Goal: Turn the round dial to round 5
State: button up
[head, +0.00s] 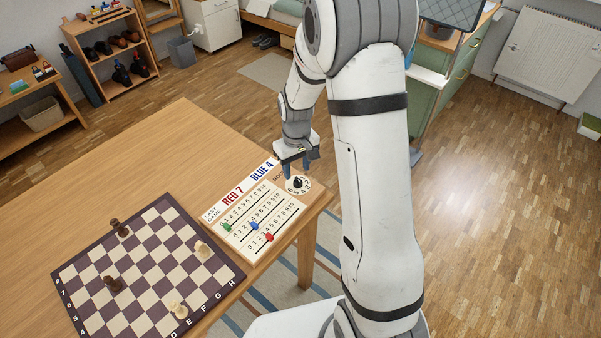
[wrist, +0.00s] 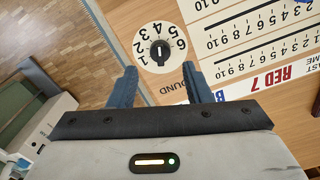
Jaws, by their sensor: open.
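The round dial (head: 297,184) is a pale disc with a black knob and numbers around its rim, at the far right corner of the scoreboard. In the wrist view the dial (wrist: 159,47) shows its knob with a white mark that runs roughly up and down the picture. I cannot tell for sure which number it points to. My gripper (head: 298,170) is over the board beside the dial. In the wrist view its two blue fingers (wrist: 161,84) are apart and empty, and the knob is beyond their tips, not between them.
The scoreboard (head: 240,208) has rows of numbers with green, blue and red sliders. A chessboard (head: 150,262) with a few pieces lies left of it on the wooden table (head: 170,130). The table's right edge is close to the dial.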

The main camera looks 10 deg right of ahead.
aim_at(297, 178)
jog(key=shift+f, duration=1.7)
jog(key=shift+c, duration=0.3)
jog(key=c, duration=0.9)
jog(key=shift+d, duration=0.4)
jog(key=shift+a, duration=0.45)
